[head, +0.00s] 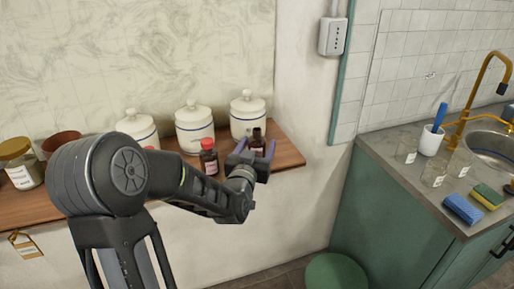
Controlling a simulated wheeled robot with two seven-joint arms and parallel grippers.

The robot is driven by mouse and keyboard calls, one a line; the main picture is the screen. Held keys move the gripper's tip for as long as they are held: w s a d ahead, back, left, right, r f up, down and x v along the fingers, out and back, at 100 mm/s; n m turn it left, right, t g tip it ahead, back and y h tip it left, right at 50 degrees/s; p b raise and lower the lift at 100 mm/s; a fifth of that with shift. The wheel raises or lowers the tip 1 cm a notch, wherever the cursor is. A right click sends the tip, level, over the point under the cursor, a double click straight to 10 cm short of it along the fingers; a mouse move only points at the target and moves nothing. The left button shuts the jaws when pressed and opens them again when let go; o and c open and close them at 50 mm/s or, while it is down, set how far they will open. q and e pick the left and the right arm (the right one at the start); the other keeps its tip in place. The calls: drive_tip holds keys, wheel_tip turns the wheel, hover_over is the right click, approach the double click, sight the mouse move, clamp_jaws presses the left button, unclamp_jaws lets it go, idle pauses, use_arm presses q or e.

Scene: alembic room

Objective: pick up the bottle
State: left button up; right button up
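A small dark bottle (258,139) with a black top stands near the right end of the wooden shelf. My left gripper (256,147) reaches it from the front, with one purple finger on each side of the bottle in the picture. The fingers are spread apart, and I cannot tell whether either touches the bottle. The gripper hides the bottle's lower part. A brown bottle (209,157) with a red cap and a pale label stands to the left, outside the gripper. My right gripper is not in view.
Three white lidded jars (194,127) stand behind the bottles on the shelf (289,151). A gold-lidded jar (20,164) and a brown bowl (62,143) are at left. The sink counter (394,167) at right holds glasses and sponges. A green stool (336,273) stands below.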

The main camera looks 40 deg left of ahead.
sight(258, 128)
use_arm(q)
clamp_jaws()
idle(0.5)
wheel_tip(258, 128, up, 10)
drive_tip(key=shift+r+b, duration=0.1)
drive_tip(key=shift+b, duration=0.4)
idle(0.6)
